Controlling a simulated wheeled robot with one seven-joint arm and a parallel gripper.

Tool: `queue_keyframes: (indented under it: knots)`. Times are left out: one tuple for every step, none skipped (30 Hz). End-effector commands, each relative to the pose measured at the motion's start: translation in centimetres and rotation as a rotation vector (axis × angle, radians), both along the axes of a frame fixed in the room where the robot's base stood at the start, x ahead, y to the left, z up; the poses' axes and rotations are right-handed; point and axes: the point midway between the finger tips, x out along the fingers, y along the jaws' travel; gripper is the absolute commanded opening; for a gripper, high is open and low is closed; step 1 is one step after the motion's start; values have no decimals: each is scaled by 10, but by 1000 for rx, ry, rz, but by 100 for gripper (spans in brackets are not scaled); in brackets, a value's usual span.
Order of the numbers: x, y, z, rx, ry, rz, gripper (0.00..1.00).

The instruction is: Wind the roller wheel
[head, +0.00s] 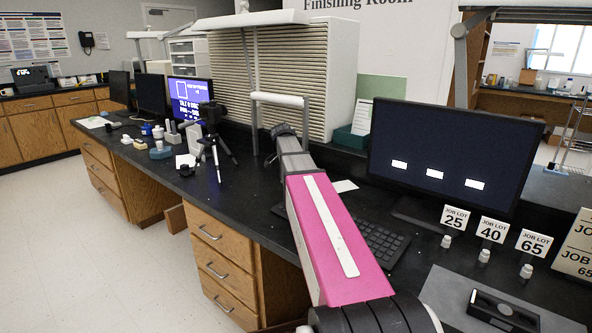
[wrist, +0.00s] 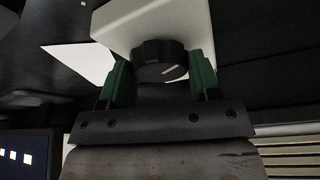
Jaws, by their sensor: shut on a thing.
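In the wrist view a black ridged roller wheel (wrist: 154,57) with a short white line on its face sits against a white body (wrist: 165,17). The green-tipped fingers of my gripper (wrist: 160,75) stand on both sides of the wheel and are shut on it. The white line slants across the right part of the wheel's face. In the head view my pink arm reaches away over the dark bench. The wheel cannot be made out there, and my fingers cannot be told apart at the arm's far end.
On the bench (head: 255,193) a black tripod device (head: 213,135) stands left of my arm. A keyboard (head: 382,243) and a large monitor (head: 450,155) are right of it, with small white pieces by job lot cards. A slatted cabinet (head: 265,80) stands behind. The floor at left is clear.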

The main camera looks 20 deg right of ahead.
Motion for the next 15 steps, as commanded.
queue_keyframes:
  knots:
    - [0,0,-1,3,1,-4,33]
    - [0,0,-1,3,1,-7,33]
    - [0,0,-1,3,1,-8,33]
    - [0,0,-1,3,2,-9,33]
    - [0,0,-1,3,1,-10,33]
    - [0,0,-1,3,1,-10,33]
    - [0,0,-1,3,1,-10,33]
    - [0,1,-1,3,1,-10,33]
    - [0,1,-1,3,2,-9,33]
    - [0,1,-1,3,2,-9,33]
    - [0,1,-1,3,2,-9,33]
    - [-1,1,-1,3,2,-9,33]
    - [-1,1,-1,3,2,-9,33]
    - [-1,1,-1,3,2,-9,67]
    - [-1,1,-1,3,2,-8,80]
